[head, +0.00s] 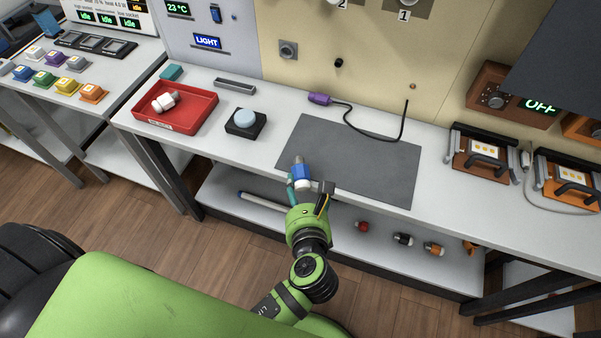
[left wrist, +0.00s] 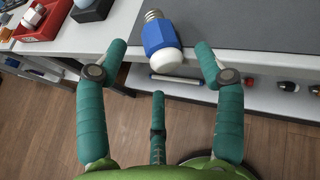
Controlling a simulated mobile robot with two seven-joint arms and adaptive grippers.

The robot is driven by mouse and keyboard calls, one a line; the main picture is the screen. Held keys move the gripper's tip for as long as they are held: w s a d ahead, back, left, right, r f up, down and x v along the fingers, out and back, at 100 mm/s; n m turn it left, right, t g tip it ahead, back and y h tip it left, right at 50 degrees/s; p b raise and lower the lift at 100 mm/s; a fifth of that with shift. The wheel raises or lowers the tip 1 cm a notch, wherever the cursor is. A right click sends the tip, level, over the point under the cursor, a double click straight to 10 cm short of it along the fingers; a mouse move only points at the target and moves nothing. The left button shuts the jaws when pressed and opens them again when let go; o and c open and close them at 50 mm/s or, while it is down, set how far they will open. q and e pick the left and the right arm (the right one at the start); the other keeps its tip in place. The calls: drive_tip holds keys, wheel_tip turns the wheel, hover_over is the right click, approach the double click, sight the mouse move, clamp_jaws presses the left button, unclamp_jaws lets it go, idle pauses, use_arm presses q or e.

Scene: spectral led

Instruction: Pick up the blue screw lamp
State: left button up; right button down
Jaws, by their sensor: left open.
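The blue screw lamp (head: 301,172) has a blue body, a metal screw end and a white rounded end. It appears to lie at the front left of the grey mat (head: 352,153), screw end away from me. In the left wrist view the lamp (left wrist: 158,36) is just ahead of and between my spread teal fingers. My left gripper (head: 308,187) is open and empty, in front of the table edge; it also shows in the left wrist view (left wrist: 161,50). Its fingers hide part of the lamp's near end in the head view. My right gripper is not in view.
A red tray (head: 206,110) holding white lamps and a black box with a pale blue button (head: 244,119) stand to the left. A purple-handled cable tool (head: 320,99) lies behind the mat. A lower shelf holds a marker-like tube (head: 263,202) and several small lamps (head: 403,239).

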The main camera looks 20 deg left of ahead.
sight(302, 184)
use_arm(q)
drive_tip(key=shift+x, duration=2.35)
drive_tip(key=shift+f, duration=0.1)
drive_tip(key=c, duration=1.2)
drive_tip(key=shift+o, duration=0.2)
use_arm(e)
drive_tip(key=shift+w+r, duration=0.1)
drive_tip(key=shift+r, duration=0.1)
